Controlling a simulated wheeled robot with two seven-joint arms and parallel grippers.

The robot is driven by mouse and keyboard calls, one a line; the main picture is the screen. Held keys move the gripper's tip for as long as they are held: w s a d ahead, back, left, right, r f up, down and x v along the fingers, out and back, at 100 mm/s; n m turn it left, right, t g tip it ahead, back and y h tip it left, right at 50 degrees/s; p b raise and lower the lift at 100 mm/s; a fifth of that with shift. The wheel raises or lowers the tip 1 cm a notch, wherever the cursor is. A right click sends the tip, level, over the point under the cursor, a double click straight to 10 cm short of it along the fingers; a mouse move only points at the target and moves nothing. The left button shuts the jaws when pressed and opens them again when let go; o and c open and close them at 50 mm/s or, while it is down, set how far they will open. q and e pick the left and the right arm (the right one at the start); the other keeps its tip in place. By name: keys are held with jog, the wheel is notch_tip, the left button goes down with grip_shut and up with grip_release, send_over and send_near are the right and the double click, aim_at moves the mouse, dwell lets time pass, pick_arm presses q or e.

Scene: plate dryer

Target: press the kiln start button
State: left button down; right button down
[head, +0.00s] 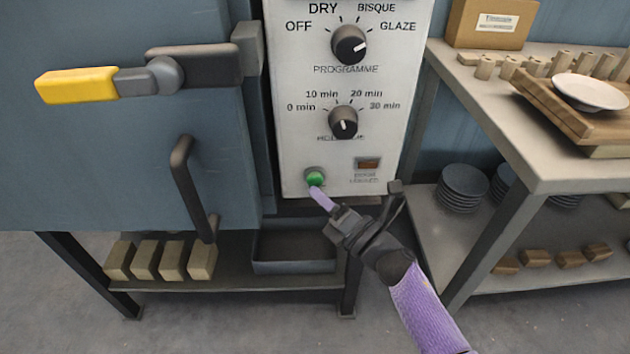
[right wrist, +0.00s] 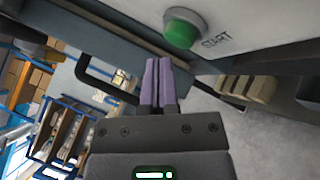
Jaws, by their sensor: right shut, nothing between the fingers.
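The green start button (head: 315,178) sits in a grey ring low on the left of the white control panel (head: 300,140). In the right wrist view the green button (right wrist: 180,35) shows beside the printed word START. My right gripper (head: 314,190) is shut and empty, its purple fingertips just below the button in the head view. In the right wrist view the purple fingers (right wrist: 157,62) are together, a little to the left of and below the button. I cannot tell for sure whether the tips touch it. My left gripper is not in view.
Programme dial (head: 349,44) and time dial (head: 343,122) sit above the button. A dark indicator (head: 369,163) is to its right. The kiln door (head: 90,150) with its yellow-ended lever (head: 75,85) is at left. A shelf table (head: 540,175) stands at right; a grey tray (head: 293,267) is below.

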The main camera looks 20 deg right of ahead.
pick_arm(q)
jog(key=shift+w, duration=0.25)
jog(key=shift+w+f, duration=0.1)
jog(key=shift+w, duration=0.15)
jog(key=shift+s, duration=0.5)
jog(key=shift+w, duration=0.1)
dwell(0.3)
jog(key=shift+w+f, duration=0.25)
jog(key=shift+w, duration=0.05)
pick_arm(e)
jog(key=shift+w+d, duration=0.1)
jog(key=shift+w, duration=0.3)
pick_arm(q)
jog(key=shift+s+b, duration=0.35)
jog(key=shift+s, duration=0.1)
pick_arm(e)
jog(key=shift+w, duration=0.15)
